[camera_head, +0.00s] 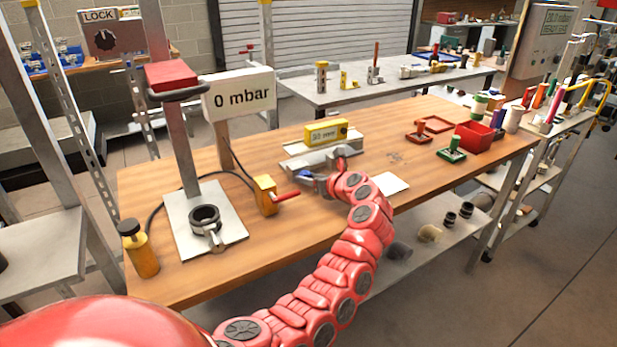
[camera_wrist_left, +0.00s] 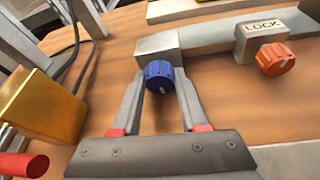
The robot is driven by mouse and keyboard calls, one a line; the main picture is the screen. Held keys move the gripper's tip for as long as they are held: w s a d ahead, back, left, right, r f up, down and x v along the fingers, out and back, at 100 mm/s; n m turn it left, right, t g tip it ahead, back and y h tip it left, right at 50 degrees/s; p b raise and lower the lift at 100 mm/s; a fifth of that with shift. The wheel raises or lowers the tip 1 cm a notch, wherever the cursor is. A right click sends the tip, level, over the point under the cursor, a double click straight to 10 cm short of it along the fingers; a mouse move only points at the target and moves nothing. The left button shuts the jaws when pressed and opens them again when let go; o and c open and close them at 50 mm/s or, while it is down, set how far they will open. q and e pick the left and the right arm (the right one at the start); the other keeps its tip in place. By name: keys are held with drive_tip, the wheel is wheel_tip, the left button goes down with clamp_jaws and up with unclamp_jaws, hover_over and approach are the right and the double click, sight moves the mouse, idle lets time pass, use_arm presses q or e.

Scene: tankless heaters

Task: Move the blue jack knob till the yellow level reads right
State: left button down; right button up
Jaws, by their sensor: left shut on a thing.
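The yellow level (camera_head: 326,132) stands on a grey metal plate on the wooden bench in the head view. Its small display reads what looks like 30 mm, though the text is blurry. The blue jack knob (camera_wrist_left: 159,76) sits at the end of a grey block in the left wrist view. My left gripper (camera_wrist_left: 162,72) has its two fingers on either side of the knob and is shut on it. In the head view my left gripper (camera_head: 318,182) is at the plate's front left corner, and the knob shows only as a small blue patch (camera_head: 306,175). My right gripper is not in view.
An orange knob (camera_wrist_left: 275,59) beside a LOCK label (camera_wrist_left: 264,27) is right of the blue knob. A yellow block with a red lever (camera_head: 266,195) stands left of my gripper. A white sheet (camera_head: 388,185) lies to the right. A 0 mbar sign (camera_head: 238,94) stands behind left.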

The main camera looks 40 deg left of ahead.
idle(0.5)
use_arm(q)
drive_tip(key=c, duration=0.7)
unclamp_jaws()
drive_tip(key=v, duration=1.7)
drive_tip(key=shift+w+d+b, duration=0.15)
drive_tip(key=shift+d+b, duration=0.15)
drive_tip(key=shift+b, duration=0.05)
